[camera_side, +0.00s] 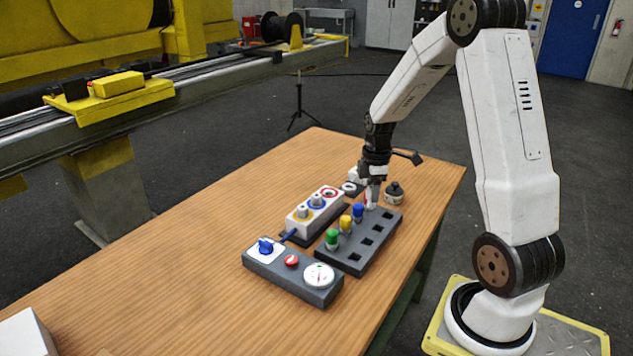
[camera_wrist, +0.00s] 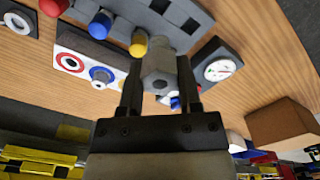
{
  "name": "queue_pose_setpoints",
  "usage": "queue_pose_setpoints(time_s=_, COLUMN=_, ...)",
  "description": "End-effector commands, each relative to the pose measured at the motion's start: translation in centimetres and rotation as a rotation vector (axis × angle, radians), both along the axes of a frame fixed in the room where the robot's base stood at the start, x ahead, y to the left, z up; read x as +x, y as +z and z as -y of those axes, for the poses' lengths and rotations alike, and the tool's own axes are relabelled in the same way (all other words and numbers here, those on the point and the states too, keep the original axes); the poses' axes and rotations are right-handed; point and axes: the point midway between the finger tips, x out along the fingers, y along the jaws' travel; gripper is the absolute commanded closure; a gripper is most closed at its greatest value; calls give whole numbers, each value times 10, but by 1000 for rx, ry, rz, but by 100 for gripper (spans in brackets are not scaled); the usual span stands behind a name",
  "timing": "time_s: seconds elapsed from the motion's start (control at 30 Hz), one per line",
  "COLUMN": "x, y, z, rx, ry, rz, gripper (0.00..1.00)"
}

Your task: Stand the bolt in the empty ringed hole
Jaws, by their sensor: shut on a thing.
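My gripper (camera_side: 374,182) is shut on a silver-grey bolt. In the wrist view the bolt's hexagonal body (camera_wrist: 159,70) sits between the two dark fingers (camera_wrist: 158,95). The white block (camera_side: 299,225) has a row of ringed holes. Its red-ringed hole (camera_side: 329,193) is empty, also in the wrist view (camera_wrist: 70,62). The blue-ringed hole (camera_side: 317,203) and the yellow-ringed hole (camera_side: 303,213) each have a silver bolt standing in them. In the side view my gripper is up and to the right of the block, close to the dark rack's far end. The bolt's lower end is hard to make out.
The dark rack (camera_side: 352,262) holds green (camera_side: 332,236), yellow (camera_side: 346,221), blue (camera_side: 358,210) and red (camera_wrist: 53,7) capped pieces, beside empty square holes. A control box (camera_side: 277,277) with a gauge (camera_side: 319,275) stands in front. A dark round part (camera_side: 394,192) stands right of my gripper.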

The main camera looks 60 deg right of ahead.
Motion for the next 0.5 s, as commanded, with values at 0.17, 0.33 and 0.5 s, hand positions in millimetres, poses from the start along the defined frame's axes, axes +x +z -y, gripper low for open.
queue_pose_setpoints(time_s=0.17, x=1, y=21, z=1, rx=-2, ry=0, rz=3, gripper=100)
queue_pose_setpoints(time_s=0.33, x=7, y=28, z=4, rx=0, ry=0, rz=0, gripper=100)
queue_pose_setpoints(time_s=0.5, x=18, y=30, z=12, rx=0, ry=1, rz=0, gripper=100)
